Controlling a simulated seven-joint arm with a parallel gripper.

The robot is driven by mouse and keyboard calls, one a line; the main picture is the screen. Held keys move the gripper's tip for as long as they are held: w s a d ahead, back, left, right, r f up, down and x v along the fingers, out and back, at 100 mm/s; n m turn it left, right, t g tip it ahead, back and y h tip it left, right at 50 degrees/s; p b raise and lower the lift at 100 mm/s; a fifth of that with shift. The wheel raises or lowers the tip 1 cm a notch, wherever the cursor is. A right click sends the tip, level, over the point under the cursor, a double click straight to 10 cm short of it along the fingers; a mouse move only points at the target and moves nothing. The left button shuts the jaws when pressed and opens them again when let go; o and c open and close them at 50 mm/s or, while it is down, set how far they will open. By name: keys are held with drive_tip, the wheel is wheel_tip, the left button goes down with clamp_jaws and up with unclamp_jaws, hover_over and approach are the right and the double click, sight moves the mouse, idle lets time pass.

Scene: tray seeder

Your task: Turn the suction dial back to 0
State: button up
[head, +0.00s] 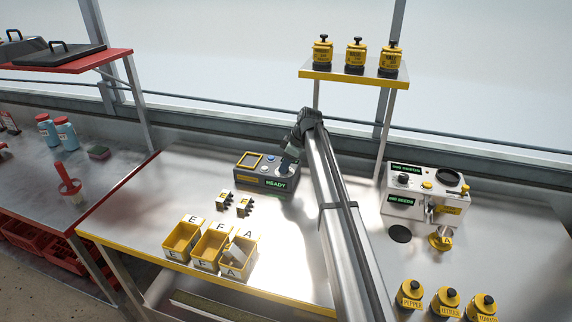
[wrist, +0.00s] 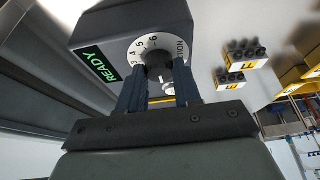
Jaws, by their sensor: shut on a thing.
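The dark suction dial (wrist: 158,66) sits on a white number ring on a grey box, seen in the wrist view. The digits 3 to 6 show on the ring, with part of the word SUCTION beside it. My gripper (wrist: 160,88) is shut on the dial, one dark finger on each side. A light mark shows on the knob, but I cannot tell which number it points to; the fingers hide part of the ring. In the head view the box (head: 250,181) stands on the steel table and my gripper (head: 287,164) reaches down to its right end.
A green READY display (wrist: 101,63) is lit on the box. Small seed blocks (head: 233,201) and yellow bins (head: 181,240) stand in front of it. A white seeder machine (head: 425,212) is at right, beyond my arm. Yellow jars (head: 355,57) stand on a raised shelf behind.

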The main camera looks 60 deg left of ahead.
idle(0.4)
drive_tip(key=o, duration=1)
drive_tip(key=shift+o, duration=0.2)
drive_tip(key=v, duration=1.2)
